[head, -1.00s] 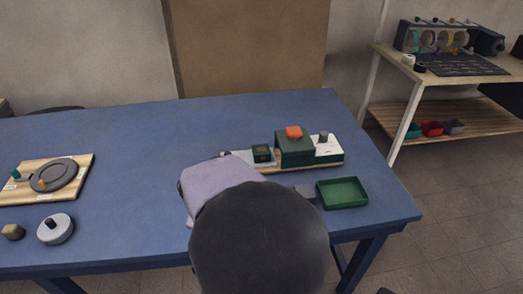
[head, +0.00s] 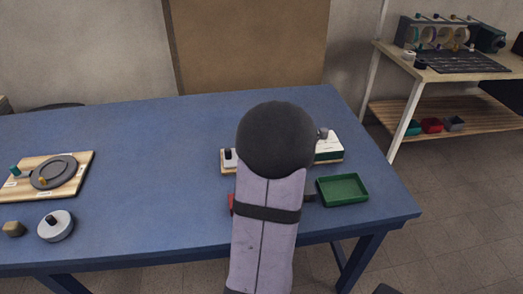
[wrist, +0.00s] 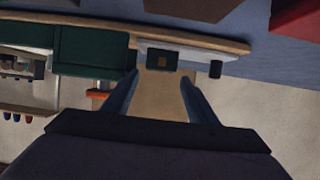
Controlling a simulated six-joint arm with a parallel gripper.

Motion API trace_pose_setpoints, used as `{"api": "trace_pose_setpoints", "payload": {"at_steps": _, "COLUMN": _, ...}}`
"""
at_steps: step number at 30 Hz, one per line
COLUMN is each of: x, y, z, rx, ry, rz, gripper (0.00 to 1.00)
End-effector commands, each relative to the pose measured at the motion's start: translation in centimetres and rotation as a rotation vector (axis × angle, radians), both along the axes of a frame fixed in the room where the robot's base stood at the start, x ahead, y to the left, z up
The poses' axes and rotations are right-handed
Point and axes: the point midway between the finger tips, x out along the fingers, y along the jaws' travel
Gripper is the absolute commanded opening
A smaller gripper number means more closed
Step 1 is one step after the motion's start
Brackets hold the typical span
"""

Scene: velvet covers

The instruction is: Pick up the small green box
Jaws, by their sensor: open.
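The small green box (wrist: 163,60) is very dark, with a gold-brown square on its face. In the wrist view it stands on the pale plate (wrist: 200,62) of a wooden board. My gripper (wrist: 160,80) is open, and its two fingers point toward the box, which appears between and just beyond the fingertips. I see no contact. In the head view my arm hides the box and the fingers.
A larger green box (wrist: 88,48) with an orange knob (wrist: 97,93) stands beside the small one. A black knob (wrist: 215,69) stands on the plate's other side. A green tray (head: 343,190) lies right of my arm; a red object (head: 231,204) peeks out left.

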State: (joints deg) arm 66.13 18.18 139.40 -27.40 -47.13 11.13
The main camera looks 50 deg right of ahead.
Motion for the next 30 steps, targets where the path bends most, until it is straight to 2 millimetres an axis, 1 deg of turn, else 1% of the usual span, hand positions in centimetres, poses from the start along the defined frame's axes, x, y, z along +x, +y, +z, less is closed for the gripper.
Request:
{"api": "trace_pose_setpoints", "payload": {"at_steps": 9, "x": 1.3, "y": -1.2, "z": -0.8, "rx": 0.001, "ry": 0.003, "rz": 0.001, "gripper": 0.53}}
{"api": "trace_pose_setpoints", "payload": {"at_steps": 17, "x": 1.8, "y": -1.7, "z": -1.1, "rx": 0.000, "ry": 0.004, "rz": 0.003, "gripper": 0.53}}
{"api": "trace_pose_setpoints", "payload": {"at_steps": 27, "x": 4.2, "y": -4.1, "z": -2.6, "rx": 0.000, "ry": 0.004, "rz": 0.002, "gripper": 0.53}}
{"api": "trace_pose_setpoints", "payload": {"at_steps": 30, "x": 4.6, "y": -4.5, "z": -2.9, "rx": -0.001, "ry": 0.003, "rz": 0.001, "gripper": 0.53}}
